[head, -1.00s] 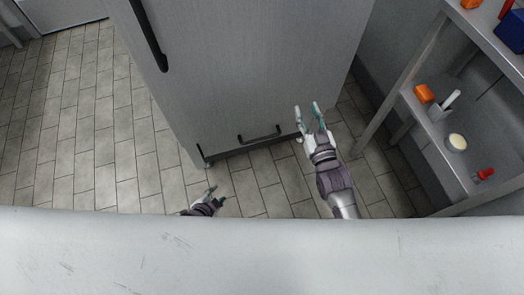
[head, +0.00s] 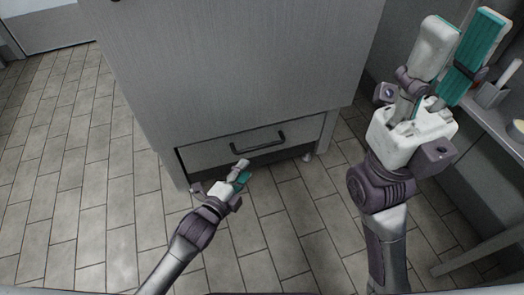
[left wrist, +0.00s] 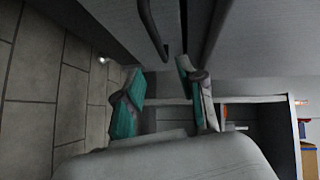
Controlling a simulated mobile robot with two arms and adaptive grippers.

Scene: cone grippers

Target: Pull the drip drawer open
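The drip drawer (head: 215,150) is the low grey front at the bottom of a tall grey cabinet in the head view. It looks shut or nearly so. Its dark bar handle (head: 258,146) is on the front. My left gripper (head: 243,171) is just below and left of the handle, fingers apart. In the left wrist view the dark handle (left wrist: 152,32) lies just beyond the gap between the open left fingertips (left wrist: 161,70); no contact is visible. My right gripper (head: 462,35) is raised at the right of the head view, open and empty.
The cabinet (head: 230,60) fills the upper middle. A shelf unit (head: 495,130) with a grey container (head: 490,95) stands at the right, partly hidden by my right arm. The tiled floor (head: 90,200) is clear at left and in front.

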